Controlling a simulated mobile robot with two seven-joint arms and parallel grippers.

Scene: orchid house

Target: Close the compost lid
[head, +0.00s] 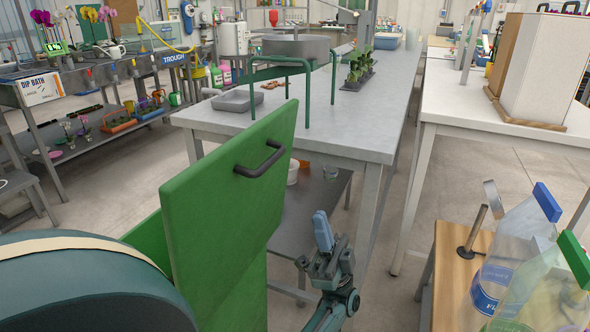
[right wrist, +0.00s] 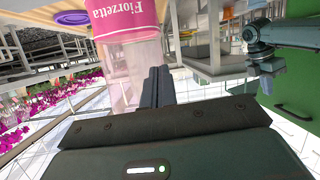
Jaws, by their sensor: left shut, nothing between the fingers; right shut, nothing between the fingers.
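The green compost lid (head: 225,205) stands raised and near upright in the head view, with its dark handle (head: 262,160) on the face towards the right. A green part of the bin (head: 150,240) shows behind its left edge; most of the bin is hidden. My left gripper (head: 322,230) is shut and empty, to the right of the lid and below the handle, apart from both. In the right wrist view, my right gripper (right wrist: 157,85) is shut and empty. A green panel with a dark handle (right wrist: 290,115) shows at that view's right edge, beside my left arm.
A grey metal table (head: 375,130) with a steel tray (head: 238,100) stands beyond the lid. A white table (head: 500,110) is at the right. Plastic bottles (head: 510,245) stand on a wooden stand at the lower right. A pink labelled container (right wrist: 125,18) is near my right gripper's view.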

